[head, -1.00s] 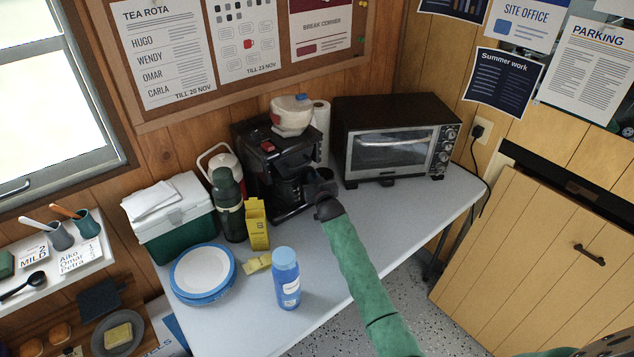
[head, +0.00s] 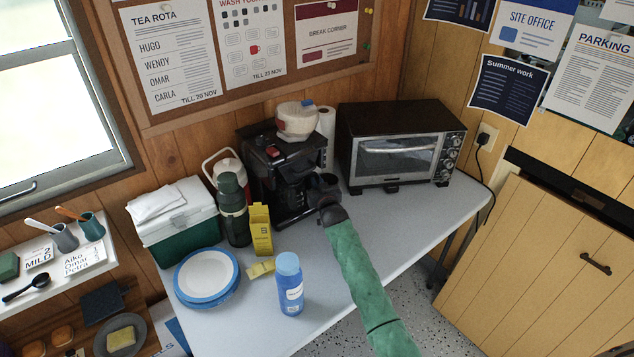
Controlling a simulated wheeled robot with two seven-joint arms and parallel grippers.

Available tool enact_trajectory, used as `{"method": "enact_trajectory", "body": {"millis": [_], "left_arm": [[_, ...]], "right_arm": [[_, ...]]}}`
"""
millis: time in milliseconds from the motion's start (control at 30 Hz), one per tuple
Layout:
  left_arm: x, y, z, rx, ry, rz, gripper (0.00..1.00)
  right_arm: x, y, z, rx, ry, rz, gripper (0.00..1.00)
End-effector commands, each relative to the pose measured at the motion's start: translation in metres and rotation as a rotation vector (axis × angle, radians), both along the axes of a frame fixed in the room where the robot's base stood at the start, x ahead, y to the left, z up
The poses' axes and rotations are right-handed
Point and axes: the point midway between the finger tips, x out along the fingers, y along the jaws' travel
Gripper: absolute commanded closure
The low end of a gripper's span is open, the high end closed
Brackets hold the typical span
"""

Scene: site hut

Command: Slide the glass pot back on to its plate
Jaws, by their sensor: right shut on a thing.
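The black coffee maker (head: 272,157) stands at the back of the table, left of the oven. The dark glass pot (head: 290,197) shows faintly low in its front opening, largely hidden in shadow and by the machine's dark parts. My right gripper (head: 324,187) is at the right front of the opening, shut on the pot, apparently at its handle; the fingertips are hard to make out. The plate under the pot is hidden, so I cannot tell how far the pot sits on it. My left gripper is out of view.
A yellow carton (head: 261,230), a dark green flask (head: 232,208) and a blue bottle (head: 289,284) stand left of my right arm. Stacked plates (head: 180,281) lie front left. The toaster oven (head: 398,146) stands right of the gripper. The table between the oven and my arm is clear.

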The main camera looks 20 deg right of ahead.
Motion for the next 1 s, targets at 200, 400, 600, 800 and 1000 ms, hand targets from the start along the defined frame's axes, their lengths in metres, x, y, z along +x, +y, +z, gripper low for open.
{"method": "enact_trajectory", "body": {"millis": [200,400,600,800,1000], "left_arm": [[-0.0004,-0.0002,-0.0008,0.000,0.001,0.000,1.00],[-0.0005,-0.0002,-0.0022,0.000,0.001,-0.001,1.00],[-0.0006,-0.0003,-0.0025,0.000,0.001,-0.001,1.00],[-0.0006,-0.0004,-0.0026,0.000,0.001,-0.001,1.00],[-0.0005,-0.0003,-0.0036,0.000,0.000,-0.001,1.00]], "right_arm": [[0.0002,0.0001,0.0002,0.000,-0.001,0.000,1.00],[0.0002,0.0001,-0.0021,0.000,-0.001,0.000,1.00],[0.0002,0.0001,-0.0029,0.000,-0.001,0.000,0.74],[0.0001,0.0001,-0.0033,0.000,0.000,0.000,0.64],[-0.0005,0.0001,-0.0046,-0.001,0.001,0.000,0.64]]}}
